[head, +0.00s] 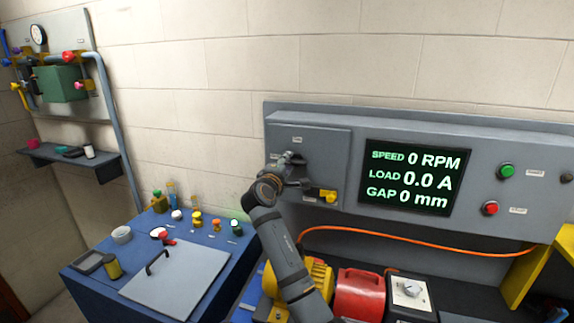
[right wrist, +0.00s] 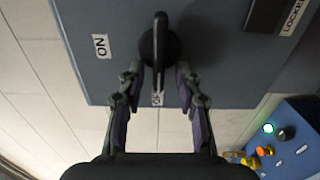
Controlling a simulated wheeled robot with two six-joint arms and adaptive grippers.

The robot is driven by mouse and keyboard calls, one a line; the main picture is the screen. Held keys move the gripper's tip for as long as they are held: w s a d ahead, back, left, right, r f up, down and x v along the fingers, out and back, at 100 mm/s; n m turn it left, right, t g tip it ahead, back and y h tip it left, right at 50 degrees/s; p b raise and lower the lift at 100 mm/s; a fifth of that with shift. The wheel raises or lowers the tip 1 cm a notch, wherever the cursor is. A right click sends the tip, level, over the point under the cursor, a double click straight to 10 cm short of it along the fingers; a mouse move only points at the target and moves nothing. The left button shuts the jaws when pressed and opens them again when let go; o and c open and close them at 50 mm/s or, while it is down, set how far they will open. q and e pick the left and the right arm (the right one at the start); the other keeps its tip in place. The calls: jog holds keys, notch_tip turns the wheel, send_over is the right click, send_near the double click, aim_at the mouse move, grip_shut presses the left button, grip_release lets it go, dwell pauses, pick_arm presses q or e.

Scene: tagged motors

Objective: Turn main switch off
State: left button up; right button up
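The main switch is a black rotary knob (right wrist: 160,42) on a grey panel door (right wrist: 225,45). In the right wrist view its long handle runs upright in the picture. An "ON" label (right wrist: 101,46) is to its left, and another label (right wrist: 157,98) below it is partly hidden by the handle. My right gripper (right wrist: 160,72) is open with one fingertip on each side of the handle; slim gaps seem to remain. In the head view my right gripper (head: 292,170) is at the grey cabinet door (head: 325,150) and hides most of the knob. My left gripper is not seen.
A yellow part (head: 328,196) sits near my gripper. A blue bench (head: 95,285) stands at left.

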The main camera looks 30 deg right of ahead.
jog(key=v, duration=0.7)
jog(key=shift+s+a, duration=0.2)
jog(key=shift+d, duration=0.1)
